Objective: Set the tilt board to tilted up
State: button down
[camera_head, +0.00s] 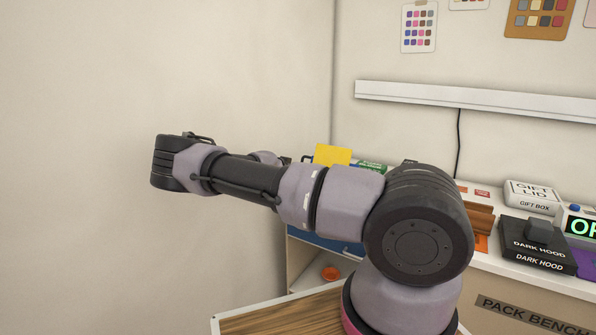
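I cannot make out a tilt board for certain in the head view. A wooden surface with a pale rim (275,318) shows at the bottom, partly behind my arm, and I cannot tell whether it is the tilt board. My arm crosses the middle of the view, reaching left and folding back at its far left end. My gripper is not in view, so whether it is open or shut does not show.
A pack bench (530,312) stands at the right. On it are a gift box lid (533,193), a dark hood box (535,245) and a lit sign (581,227). A yellow card (332,155) shows behind my arm. An orange round thing (330,273) sits lower. The left wall is bare.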

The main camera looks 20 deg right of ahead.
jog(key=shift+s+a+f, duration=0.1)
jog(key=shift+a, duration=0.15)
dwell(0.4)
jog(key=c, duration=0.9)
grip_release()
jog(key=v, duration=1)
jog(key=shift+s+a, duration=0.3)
